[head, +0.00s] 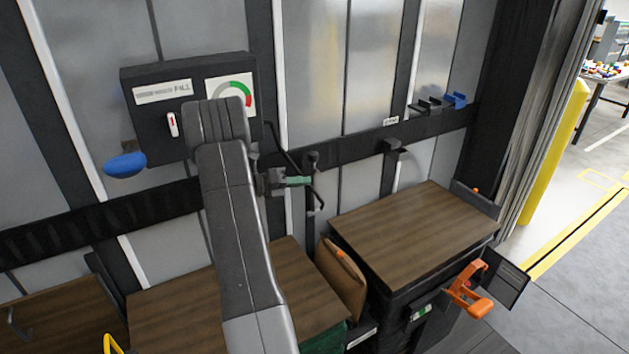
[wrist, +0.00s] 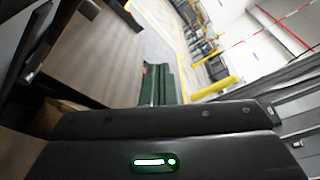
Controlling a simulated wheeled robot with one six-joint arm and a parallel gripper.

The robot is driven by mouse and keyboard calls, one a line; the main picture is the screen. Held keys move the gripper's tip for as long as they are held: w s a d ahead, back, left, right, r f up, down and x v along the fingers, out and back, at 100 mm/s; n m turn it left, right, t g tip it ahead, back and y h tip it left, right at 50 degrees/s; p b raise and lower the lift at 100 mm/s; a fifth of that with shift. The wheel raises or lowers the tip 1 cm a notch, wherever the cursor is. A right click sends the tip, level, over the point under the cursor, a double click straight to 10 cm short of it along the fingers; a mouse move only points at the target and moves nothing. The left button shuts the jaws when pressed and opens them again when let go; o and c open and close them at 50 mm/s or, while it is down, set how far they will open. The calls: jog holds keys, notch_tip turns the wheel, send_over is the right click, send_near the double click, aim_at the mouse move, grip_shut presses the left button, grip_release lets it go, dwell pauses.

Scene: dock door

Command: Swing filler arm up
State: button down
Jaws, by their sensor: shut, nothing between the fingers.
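My gripper (head: 300,181), with green fingers, is in front of the wall in the middle of the head view. Its fingers are shut and hold nothing; they also show in the wrist view (wrist: 160,82). Just right of the fingertips is a dark upright bar (head: 312,190) with a knob-like top and thin curved black pieces beside it. This may be the filler arm, but I cannot tell for sure. The fingertips look very close to it; contact is unclear. My own arm hides part of the wall and the control box.
A dark control box (head: 190,72) with a dial (head: 231,94) and a blue knob (head: 125,165) is at upper left. A brown-topped box (head: 415,232) stands at right with an orange handle (head: 470,292). A cardboard piece (head: 341,280) leans left of it. Open floor (head: 585,265) lies far right.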

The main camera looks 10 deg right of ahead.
aim_at(314, 172)
jog(key=a+b, duration=0.1)
jog(key=a, duration=0.4)
jog(key=shift+s+a+f, duration=0.1)
jog(key=shift+s+a, duration=0.05)
jog(key=shift+a, duration=0.25)
jog(key=shift+d, duration=0.1)
jog(key=w+d, duration=0.1)
jog(key=d, duration=0.2)
jog(key=w+d+p, duration=0.1)
jog(key=w+d, duration=0.1)
jog(key=d, duration=0.2)
jog(key=w+d+p, duration=0.1)
jog(key=w+d, duration=0.1)
jog(key=d, duration=0.1)
jog(key=shift+d, duration=0.15)
